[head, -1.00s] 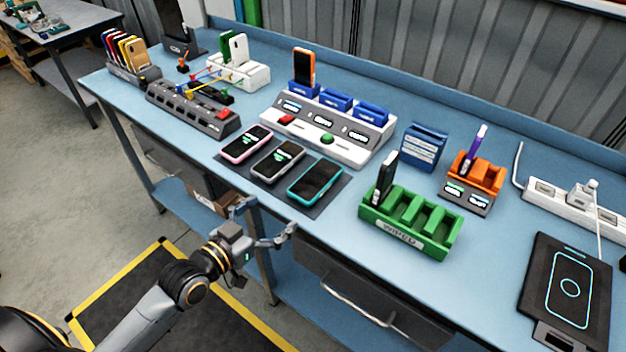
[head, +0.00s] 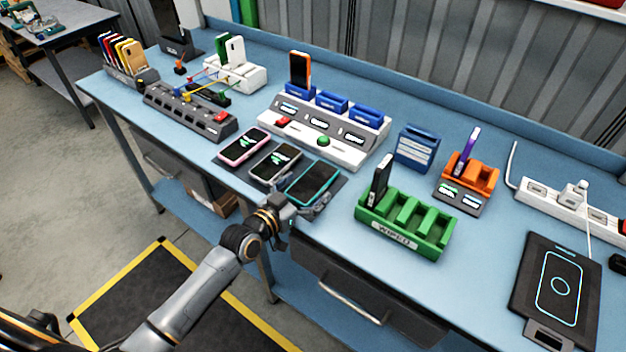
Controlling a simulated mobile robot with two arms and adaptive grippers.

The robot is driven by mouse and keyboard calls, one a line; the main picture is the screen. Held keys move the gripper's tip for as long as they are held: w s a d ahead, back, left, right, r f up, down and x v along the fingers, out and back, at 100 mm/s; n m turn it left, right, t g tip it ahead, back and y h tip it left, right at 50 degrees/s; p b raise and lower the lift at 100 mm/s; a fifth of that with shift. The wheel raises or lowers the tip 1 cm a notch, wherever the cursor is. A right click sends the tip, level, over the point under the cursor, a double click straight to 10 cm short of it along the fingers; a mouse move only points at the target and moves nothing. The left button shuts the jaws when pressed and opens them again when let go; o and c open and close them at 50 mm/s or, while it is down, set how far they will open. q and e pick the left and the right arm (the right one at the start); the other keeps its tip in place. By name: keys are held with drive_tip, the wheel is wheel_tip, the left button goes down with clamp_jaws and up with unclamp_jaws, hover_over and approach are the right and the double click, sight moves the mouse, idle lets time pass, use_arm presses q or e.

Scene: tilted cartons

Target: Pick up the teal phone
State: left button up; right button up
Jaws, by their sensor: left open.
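The teal phone (head: 313,182) lies flat, screen up, at the right end of a row of three phones on a dark mat (head: 233,171). My left gripper (head: 305,203) is open at the near edge of the teal phone, over the table's front edge. Its fingers reach up toward the phone's near end and right side. I cannot tell whether they touch it. My right gripper is not in view.
A pink phone (head: 243,146) and a grey phone (head: 275,163) lie left of the teal one. A green rack (head: 432,243) stands to the right, and a white dock (head: 345,156) behind. Free blue tabletop shows in front of the rack.

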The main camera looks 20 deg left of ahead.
use_arm(q)
drive_tip(key=shift+w, duration=0.25)
drive_tip(key=c, duration=1.4)
drive_tip(key=shift+r, duration=0.1)
